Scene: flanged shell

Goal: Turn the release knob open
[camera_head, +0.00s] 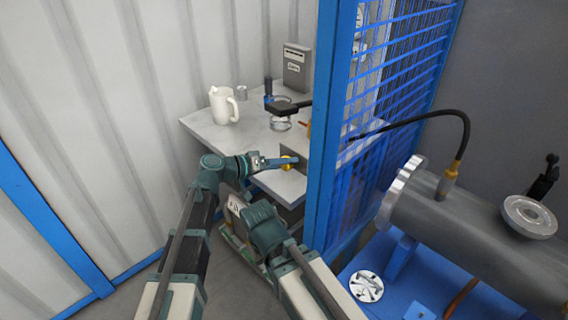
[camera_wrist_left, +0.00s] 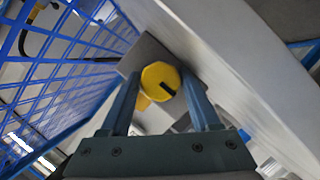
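The release knob (camera_wrist_left: 160,80) is yellow with a black mark on its face. In the left wrist view it shows between the two blue fingers of my left gripper (camera_wrist_left: 160,88), with a thin gap visible on each side. In the head view the knob (camera_head: 289,162) is a small yellow spot at the front of the grey bench, partly covered by the fingertips of my left gripper (camera_head: 286,162). The left gripper looks open around the knob; contact cannot be made out. My right arm is folded low in the head view, and its fingers do not show.
The grey bench (camera_head: 225,134) carries a white jug (camera_head: 224,106), a clamp stand with a ring (camera_head: 282,104) and a grey box (camera_head: 297,68). A blue mesh partition (camera_head: 322,130) stands close right of the knob. Beyond it lies a large grey flanged cylinder (camera_head: 455,220).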

